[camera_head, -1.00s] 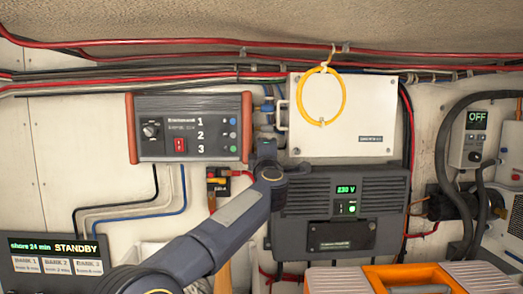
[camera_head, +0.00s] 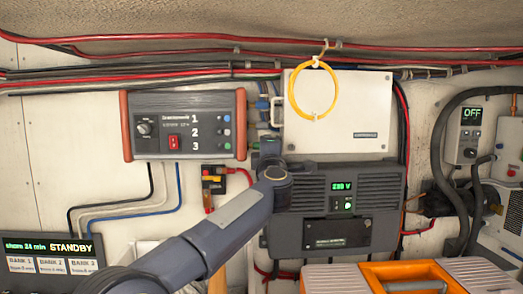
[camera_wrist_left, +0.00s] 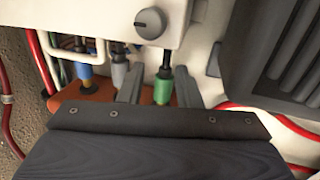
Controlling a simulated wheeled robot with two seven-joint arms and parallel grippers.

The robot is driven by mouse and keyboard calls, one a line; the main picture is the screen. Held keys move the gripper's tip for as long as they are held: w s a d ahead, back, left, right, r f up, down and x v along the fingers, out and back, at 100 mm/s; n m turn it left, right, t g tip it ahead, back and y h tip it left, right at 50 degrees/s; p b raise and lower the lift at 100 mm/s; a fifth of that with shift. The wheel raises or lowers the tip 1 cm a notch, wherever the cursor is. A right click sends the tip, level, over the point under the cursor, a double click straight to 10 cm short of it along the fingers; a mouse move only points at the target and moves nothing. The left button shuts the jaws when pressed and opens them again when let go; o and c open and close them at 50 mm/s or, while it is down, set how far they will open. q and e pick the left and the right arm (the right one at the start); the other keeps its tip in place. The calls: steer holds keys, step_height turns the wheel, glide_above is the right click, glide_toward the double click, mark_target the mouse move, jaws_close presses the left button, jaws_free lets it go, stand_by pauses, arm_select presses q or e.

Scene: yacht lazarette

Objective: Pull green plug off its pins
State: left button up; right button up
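The green plug (camera_wrist_left: 163,88) shows in the left wrist view, upright in the picture, with a dark cable running from its top. Its lower end is by an orange-brown end panel (camera_wrist_left: 95,92), partly hidden by my gripper. My left gripper (camera_wrist_left: 160,86) has one finger on each side of the plug. A gap shows between the left finger and the plug; the right finger is close to it, and I cannot tell whether it touches. In the head view my left gripper (camera_head: 268,150) is at the right end of the three-channel box (camera_head: 185,125). My right gripper is out of view.
A blue plug (camera_wrist_left: 84,75) and a grey plug (camera_wrist_left: 119,70) sit left of the green one. An orange case (camera_head: 375,275) is at the bottom.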

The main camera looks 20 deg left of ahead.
arm_select(q)
steer(key=s, duration=0.2)
steer(key=s+d+b, duration=0.1)
steer(key=s, duration=0.2)
steer(key=shift+s+d+b, duration=0.15)
steer(key=shift+s+b, duration=0.05)
steer(key=shift+b, duration=0.1)
stand_by(0.4)
